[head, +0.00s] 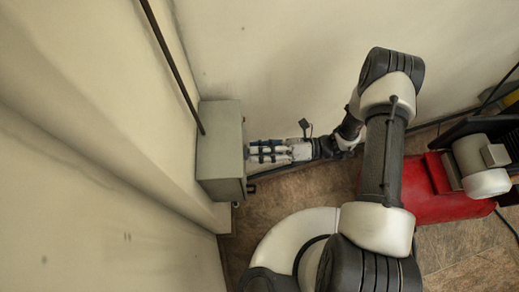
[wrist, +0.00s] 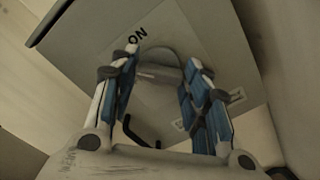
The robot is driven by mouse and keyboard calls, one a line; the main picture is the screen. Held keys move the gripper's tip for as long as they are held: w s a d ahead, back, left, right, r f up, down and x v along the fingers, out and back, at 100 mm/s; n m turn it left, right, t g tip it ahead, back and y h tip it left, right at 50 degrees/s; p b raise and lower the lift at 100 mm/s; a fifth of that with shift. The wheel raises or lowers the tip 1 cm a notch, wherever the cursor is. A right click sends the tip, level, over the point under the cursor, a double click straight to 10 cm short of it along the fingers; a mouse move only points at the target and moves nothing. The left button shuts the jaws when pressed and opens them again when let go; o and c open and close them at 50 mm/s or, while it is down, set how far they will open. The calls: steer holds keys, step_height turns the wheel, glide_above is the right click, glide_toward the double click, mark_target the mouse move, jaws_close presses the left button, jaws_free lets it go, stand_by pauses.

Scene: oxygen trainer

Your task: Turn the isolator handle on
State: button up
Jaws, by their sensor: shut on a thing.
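The isolator is a grey box (head: 219,160) on the wall at the left of the head view. In the wrist view its front face (wrist: 95,35) fills the upper middle and looks tilted. An "ON" label (wrist: 137,35) shows on a pale plate. My gripper (head: 253,151) reaches the box front from the right. In the wrist view my gripper (wrist: 163,60) has its blue-padded fingers either side of the grey handle (wrist: 160,72) and is shut on it. The handle's exact angle is hard to tell. The fingers hide part of the plate.
A dark conduit (head: 172,65) runs up the wall from the box. A red machine (head: 430,190) with a pale motor (head: 481,163) stands on the floor at the right. Bare brown floor (head: 300,190) lies below my gripper.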

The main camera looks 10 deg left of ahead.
steer(key=shift+m, duration=4.2)
steer(key=o, duration=1.1)
steer(key=shift+c, duration=0.2)
steer(key=v, duration=1.2)
